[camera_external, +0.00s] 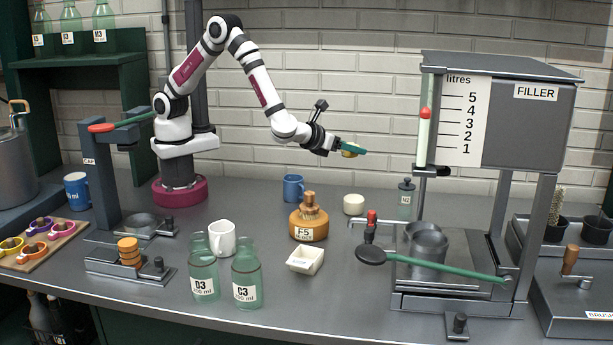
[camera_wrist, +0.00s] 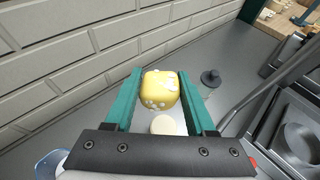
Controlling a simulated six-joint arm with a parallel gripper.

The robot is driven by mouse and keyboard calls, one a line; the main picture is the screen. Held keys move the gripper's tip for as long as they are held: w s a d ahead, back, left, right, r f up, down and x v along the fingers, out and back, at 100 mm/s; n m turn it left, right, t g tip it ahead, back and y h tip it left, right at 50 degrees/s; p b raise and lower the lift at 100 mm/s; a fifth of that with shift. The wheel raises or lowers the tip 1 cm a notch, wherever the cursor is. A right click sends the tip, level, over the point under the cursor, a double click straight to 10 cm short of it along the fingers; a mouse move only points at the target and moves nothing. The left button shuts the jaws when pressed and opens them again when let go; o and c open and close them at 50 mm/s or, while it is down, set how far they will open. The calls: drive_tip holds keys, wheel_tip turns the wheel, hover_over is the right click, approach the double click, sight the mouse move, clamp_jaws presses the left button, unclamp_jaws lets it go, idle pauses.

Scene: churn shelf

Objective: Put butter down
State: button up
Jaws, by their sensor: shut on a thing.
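The butter (camera_wrist: 160,90) is a yellow rounded block with pale flecks. In the wrist view it sits between the two green fingers of my gripper (camera_wrist: 159,98), which is shut on it. In the external view my gripper (camera_external: 353,151) holds the butter (camera_external: 349,154) in the air, well above the bench and left of the filler. The finger in front partly hides the butter there.
Below the butter stands a small cream round pot (camera_external: 354,204). The filler (camera_external: 500,110) stands to the right.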

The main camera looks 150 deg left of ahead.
drive_tip(key=f, duration=0.4)
drive_tip(key=shift+s+a+f, duration=0.15)
drive_tip(key=shift+a+f, duration=0.2)
drive_tip(key=shift+f, duration=0.05)
hover_over(364, 194)
drive_tip(key=f, duration=0.6)
drive_tip(key=shift+d+f, duration=0.15)
drive_tip(key=shift+d, duration=0.1)
drive_tip(key=f, duration=0.4)
drive_tip(key=shift+a+f, duration=0.1)
drive_tip(key=shift+a, duration=0.1)
drive_tip(key=shift+f, duration=0.15)
drive_tip(key=o, duration=1.3)
drive_tip(key=shift+o, duration=0.2)
drive_tip(key=shift+d+r, duration=0.3)
drive_tip(key=v, duration=1.1)
drive_tip(key=shift+d+r, duration=0.15)
drive_tip(key=shift+d, duration=0.05)
